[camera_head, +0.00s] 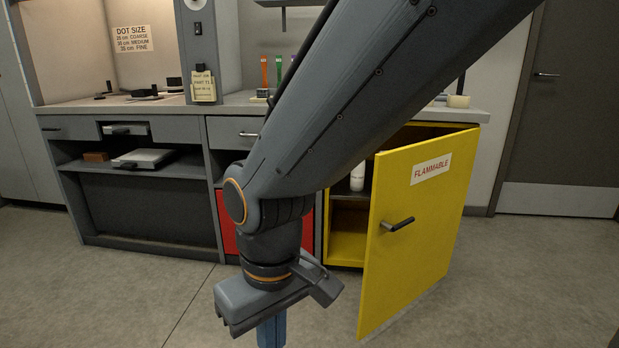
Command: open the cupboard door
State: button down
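The yellow cupboard door (415,225) with a FLAMMABLE label stands swung well out from its cupboard, hinged at its right side. Its dark handle (398,224) is on the outer face near the free edge. The yellow cupboard inside (347,246) shows a shelf and a white bottle (357,177). My gripper (272,332) points down in front of the cupboard, to the left of the door and apart from the handle. A blue finger shows at the bottom edge, but the fingertips are cut off, so I cannot tell its opening.
A grey bench (180,108) with drawers and shelves runs along the back. A red panel (226,226) sits left of the cupboard, partly behind my arm. A grey room door (568,110) is at right. The floor (510,280) right of the yellow door is clear.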

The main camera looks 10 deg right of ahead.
aim_at(428, 181)
jog(key=z, duration=0.05)
jog(key=i, duration=1.3)
jog(key=z, duration=0.7)
